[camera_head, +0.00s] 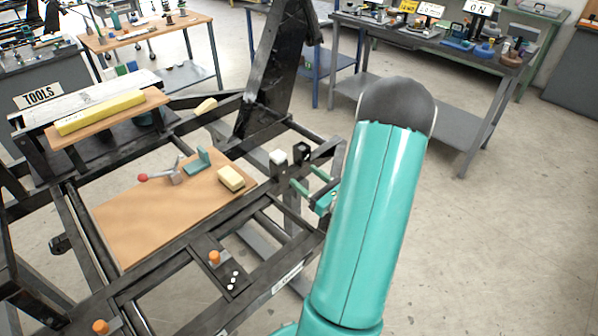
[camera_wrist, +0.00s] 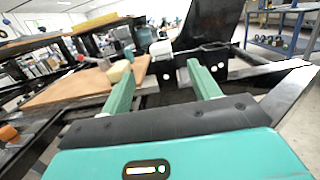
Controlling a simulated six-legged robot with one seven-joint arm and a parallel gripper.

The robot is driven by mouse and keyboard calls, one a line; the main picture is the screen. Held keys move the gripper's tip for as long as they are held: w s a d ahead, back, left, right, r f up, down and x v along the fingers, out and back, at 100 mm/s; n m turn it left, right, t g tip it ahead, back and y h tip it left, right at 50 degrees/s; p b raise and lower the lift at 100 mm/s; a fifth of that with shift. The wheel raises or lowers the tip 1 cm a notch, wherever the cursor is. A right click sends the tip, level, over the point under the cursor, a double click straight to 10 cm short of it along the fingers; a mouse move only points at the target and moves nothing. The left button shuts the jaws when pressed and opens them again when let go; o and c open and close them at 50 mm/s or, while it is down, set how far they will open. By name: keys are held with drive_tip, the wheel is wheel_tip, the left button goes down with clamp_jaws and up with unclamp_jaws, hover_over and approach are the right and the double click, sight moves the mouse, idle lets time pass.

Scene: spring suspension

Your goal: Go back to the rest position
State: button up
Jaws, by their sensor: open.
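My gripper (camera_head: 308,180) is beside the black metal frame, mostly behind my teal arm in the head view. Its two green fingers point left towards the frame. In the wrist view my gripper (camera_wrist: 160,68) shows its fingers wide apart, with nothing held between them. A black bar with a white block (camera_head: 278,157) on a post stands just beyond the fingertips. The white block also shows in the wrist view (camera_wrist: 161,47).
A wooden board (camera_head: 150,215) on the frame (camera_head: 75,230) holds a red-knobbed clamp (camera_head: 160,175), a teal bracket (camera_head: 198,160) and a yellow block (camera_head: 231,178). Orange-capped posts (camera_head: 214,258) stand in front. Workbenches (camera_head: 440,100) line the back. Floor at right (camera_head: 500,230) is clear.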

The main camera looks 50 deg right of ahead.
idle(0.7)
drive_tip(key=w+a+r+n+g+y, duration=0.25)
drive_tip(key=a+n+y, duration=0.2)
drive_tip(key=a, duration=0.25)
drive_tip(key=w+a+r+n+g+y, duration=0.25)
drive_tip(key=a+n+y, duration=0.2)
drive_tip(key=a, duration=0.25)
drive_tip(key=w+a+r+n+g+y, duration=0.2)
drive_tip(key=a+r+n+y, duration=0.1)
drive_tip(key=a+n, duration=0.3)
drive_tip(key=s+a+r+n+g+h, duration=0.1)
drive_tip(key=s+a+n+g+h, duration=0.1)
drive_tip(key=s+a+n+g, duration=0.45)
drive_tip(key=s+a+r+n+g+h, duration=0.1)
drive_tip(key=s+a+r+n+g, duration=0.15)
drive_tip(key=a+n, duration=0.55)
wheel_tip(320, 180, up, 7)
drive_tip(key=s+a+n+t+h, duration=0.2)
drive_tip(key=a+n+h, duration=0.1)
drive_tip(key=n+h, duration=0.4)
drive_tip(key=shift+s+f+n+t, duration=0.2)
drive_tip(key=shift+s+n+t, duration=0.1)
drive_tip(key=shift+s+n, duration=0.1)
drive_tip(key=shift+d, duration=0.15)
